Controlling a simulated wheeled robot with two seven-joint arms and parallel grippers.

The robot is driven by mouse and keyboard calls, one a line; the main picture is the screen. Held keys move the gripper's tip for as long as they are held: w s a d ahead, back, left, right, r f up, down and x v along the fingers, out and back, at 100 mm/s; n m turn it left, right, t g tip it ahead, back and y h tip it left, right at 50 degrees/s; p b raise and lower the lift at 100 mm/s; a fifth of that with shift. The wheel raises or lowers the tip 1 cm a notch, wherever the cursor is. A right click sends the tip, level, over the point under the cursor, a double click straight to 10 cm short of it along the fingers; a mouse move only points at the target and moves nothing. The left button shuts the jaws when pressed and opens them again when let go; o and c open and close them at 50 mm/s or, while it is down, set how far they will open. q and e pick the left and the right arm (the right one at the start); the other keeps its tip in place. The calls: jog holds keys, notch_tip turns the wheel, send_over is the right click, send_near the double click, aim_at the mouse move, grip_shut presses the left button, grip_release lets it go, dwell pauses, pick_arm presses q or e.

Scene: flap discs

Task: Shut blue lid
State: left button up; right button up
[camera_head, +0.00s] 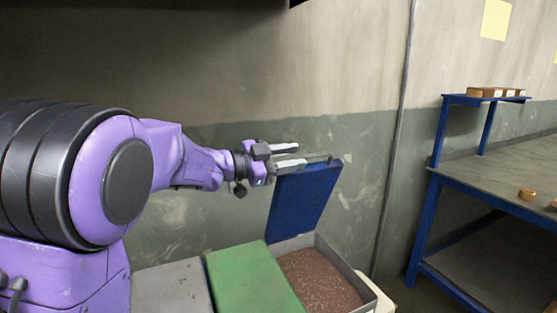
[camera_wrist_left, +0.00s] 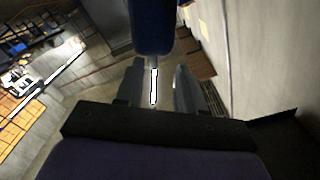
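The blue lid (camera_head: 304,200) stands raised, tilted slightly back, on an open bin (camera_head: 366,286) of brown granules. My left gripper (camera_head: 315,152) is at the lid's top edge, with its fingers pointing right. In the left wrist view the fingers (camera_wrist_left: 160,85) are apart, with a thin white strip visible between them. A blue shape that looks like the lid (camera_wrist_left: 151,28) shows at the top of that view, in line with the gap. I cannot tell whether the fingers touch the lid. My right gripper is not in view.
A green lid (camera_head: 250,280) and a grey lid (camera_head: 172,288) lie flat left of the open bin. The wall (camera_head: 350,150) is close behind. A blue-framed workbench (camera_head: 490,185) with small round pieces (camera_head: 527,194) and a raised shelf (camera_head: 485,100) stands at the right.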

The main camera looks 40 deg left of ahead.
pick_arm(q)
jog(key=v, duration=0.5)
jog(key=shift+s+a+b, duration=0.15)
jog(key=shift+s+b, duration=0.15)
jog(key=shift+s, duration=0.05)
